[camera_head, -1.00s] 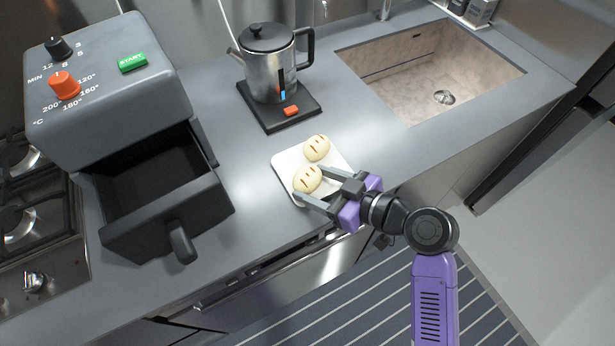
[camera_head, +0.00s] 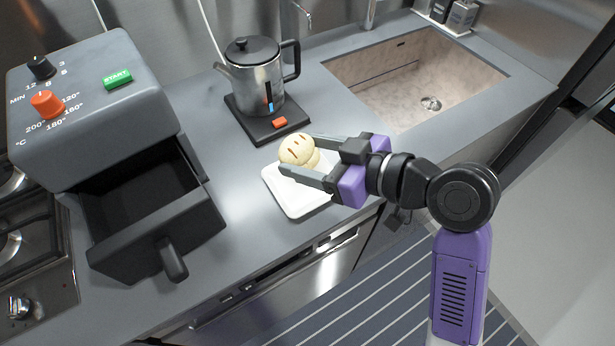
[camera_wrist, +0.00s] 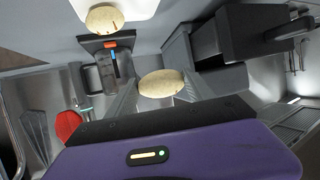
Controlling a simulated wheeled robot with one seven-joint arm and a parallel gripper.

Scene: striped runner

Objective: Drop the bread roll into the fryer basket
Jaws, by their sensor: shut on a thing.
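My gripper (camera_head: 312,161) is shut on a pale bread roll (camera_head: 296,150) with dark score marks, and holds it above the white plate (camera_head: 296,202). In the wrist view the held roll (camera_wrist: 161,83) sits between the two fingers. A second roll (camera_wrist: 104,19) lies on the plate there; in the head view it is mostly hidden behind the held one. The fryer basket (camera_head: 150,215) is the dark open drawer of the grey air fryer (camera_head: 95,110), to the left of my gripper. Its visible inside looks empty.
A steel kettle (camera_head: 255,80) stands on a black base behind the plate. A sink (camera_head: 420,90) is at the back right and a gas hob (camera_head: 30,250) at the left edge. Bare grey counter (camera_head: 235,190) lies between basket and plate.

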